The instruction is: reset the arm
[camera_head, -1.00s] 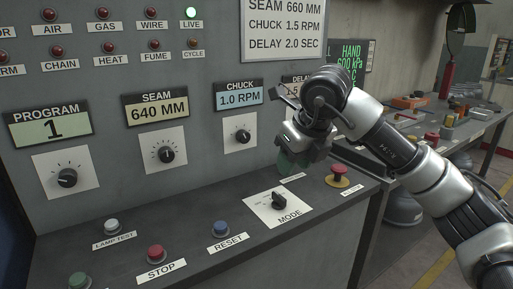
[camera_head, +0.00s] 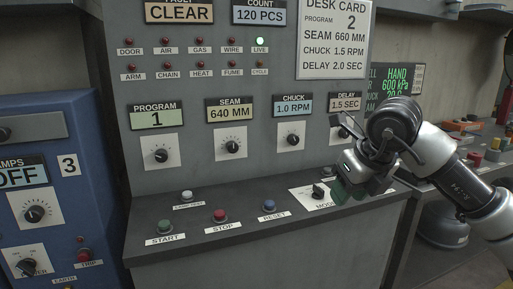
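My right gripper (camera_head: 350,185) is in front of the right end of the grey control panel, by the DELAY dial, which it partly hides. Its fingers point down and to the left, and their opening is not clear. My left gripper is not in view. The panel displays read PROGRAM 1 (camera_head: 157,117), SEAM 640 MM (camera_head: 230,111), CHUCK 1.0 RPM (camera_head: 293,106) and DELAY 1.5 SEC (camera_head: 345,103). The desk card (camera_head: 335,40) reads program 2, seam 660 MM, chuck 1.5 RPM, delay 2.0 SEC. The RESET button (camera_head: 269,205) is blue.
The sloped desk holds START (camera_head: 165,227), STOP (camera_head: 220,216), a lamp test button (camera_head: 187,196) and a MODE switch (camera_head: 318,191) beside my gripper. A blue cabinet (camera_head: 75,130) stands at left. A cluttered bench (camera_head: 470,165) is at right.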

